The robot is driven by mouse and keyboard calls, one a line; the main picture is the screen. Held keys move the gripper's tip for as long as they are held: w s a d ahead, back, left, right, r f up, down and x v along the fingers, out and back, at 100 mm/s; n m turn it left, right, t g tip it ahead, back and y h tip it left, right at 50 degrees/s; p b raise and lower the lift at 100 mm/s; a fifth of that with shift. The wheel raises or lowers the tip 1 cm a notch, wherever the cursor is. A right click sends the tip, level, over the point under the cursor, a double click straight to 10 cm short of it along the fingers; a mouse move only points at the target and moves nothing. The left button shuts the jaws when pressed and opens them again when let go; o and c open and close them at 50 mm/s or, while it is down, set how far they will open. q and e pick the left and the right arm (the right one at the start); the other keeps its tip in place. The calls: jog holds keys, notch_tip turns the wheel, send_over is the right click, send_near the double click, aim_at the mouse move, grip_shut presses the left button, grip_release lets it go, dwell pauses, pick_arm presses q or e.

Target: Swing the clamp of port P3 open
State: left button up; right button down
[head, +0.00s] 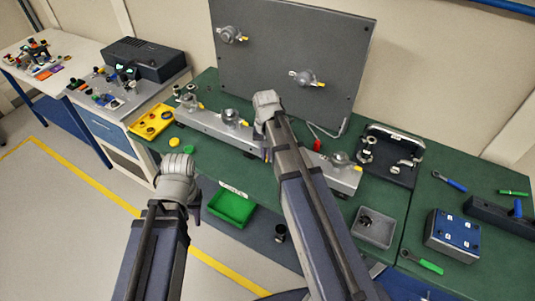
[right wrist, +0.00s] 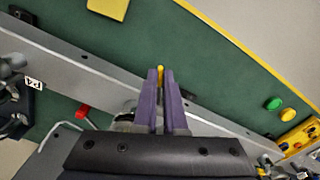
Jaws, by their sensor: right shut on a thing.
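The grey rail (head: 205,127) with several clamped ports runs across the green bench. A label reading P4 shows on the rail in the right wrist view (right wrist: 34,83). The port beside it, by position P3, is mostly hidden behind my right gripper and arm; a bit of its metal body (right wrist: 125,122) shows. My right gripper (right wrist: 163,72) is shut on a yellow-tipped clamp handle (right wrist: 161,73), whose tip shows between the purple fingers. How far that clamp is swung is hidden. My left gripper (head: 195,212) hangs apart, in front of the bench, its finger opening unclear.
A dark upright panel (head: 290,60) with two more clamps stands behind the rail. A green tray (head: 231,207), a yellow tray (head: 151,122) and a grey bin (head: 374,228) lie around. A red-handled item (head: 316,140) is behind the rail.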

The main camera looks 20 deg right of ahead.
jog(key=shift+a, duration=0.1)
jog(key=c, duration=1)
grip_release()
jog(key=shift+r, duration=0.1)
notch_tip(320, 180, up, 8)
jog(key=p, duration=0.8)
jog(key=shift+f, duration=0.2)
